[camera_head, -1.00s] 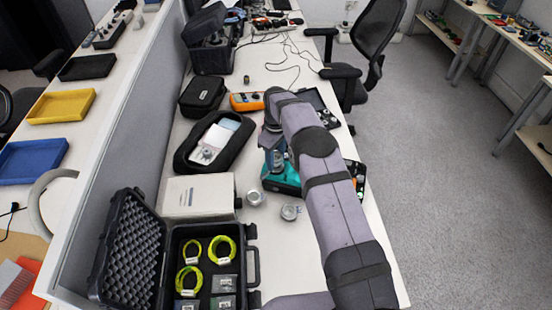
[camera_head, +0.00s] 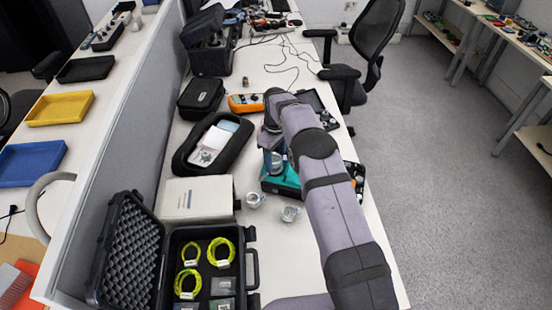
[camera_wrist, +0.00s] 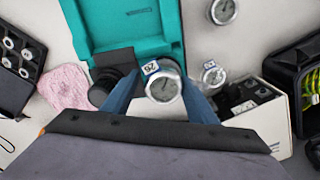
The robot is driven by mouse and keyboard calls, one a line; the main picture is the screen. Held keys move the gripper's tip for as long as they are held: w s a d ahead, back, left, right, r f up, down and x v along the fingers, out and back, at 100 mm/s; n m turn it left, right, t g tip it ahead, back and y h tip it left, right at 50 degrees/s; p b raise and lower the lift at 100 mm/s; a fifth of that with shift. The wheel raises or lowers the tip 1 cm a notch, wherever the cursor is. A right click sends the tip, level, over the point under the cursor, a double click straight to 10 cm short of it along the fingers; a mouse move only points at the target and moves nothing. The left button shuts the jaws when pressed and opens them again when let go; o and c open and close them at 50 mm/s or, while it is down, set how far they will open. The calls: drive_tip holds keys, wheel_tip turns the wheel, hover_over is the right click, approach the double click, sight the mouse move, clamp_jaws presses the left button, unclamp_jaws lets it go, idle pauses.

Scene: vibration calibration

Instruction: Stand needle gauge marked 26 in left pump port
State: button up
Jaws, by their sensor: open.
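The gauge marked 26 (camera_wrist: 163,85) has a round pale dial and a silver rim; its label reads upside down in the wrist view. It sits between the two blue fingers of my gripper (camera_wrist: 162,90), which are open around it. The teal pump (camera_wrist: 125,25) lies just beyond, with a black round part (camera_wrist: 116,82) left of the gauge. The gauge's lower end and any port under it are hidden, so I cannot tell whether it is seated. In the head view, the gauge (camera_head: 276,164) shows over the teal pump (camera_head: 281,182), below my gripper.
Two other gauges stand on the table, one near (camera_wrist: 212,75) and one farther (camera_wrist: 224,11). A white box (camera_head: 196,199) and an open black case (camera_head: 205,235) with yellow coils are at left. A black tray (camera_wrist: 20,55) of round parts lies beside the pump.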

drive_tip(key=shift+s+a+f+g, duration=0.2)
drive_tip(key=shift+s+f+g, duration=0.1)
drive_tip(key=shift+s+f, duration=0.45)
drive_tip(key=shift+w+r+b, duration=0.35)
drive_tip(key=shift+r+b, duration=0.05)
drive_tip(key=shift+r, duration=0.2)
drive_tip(key=r, duration=0.2)
drive_tip(key=r+b, duration=0.1)
drive_tip(key=r, duration=0.4)
drive_tip(key=shift+w+d+b, duration=0.15)
drive_tip(key=shift+w+b, duration=0.15)
drive_tip(key=shift+r, duration=0.3)
drive_tip(key=shift+d, duration=0.1)
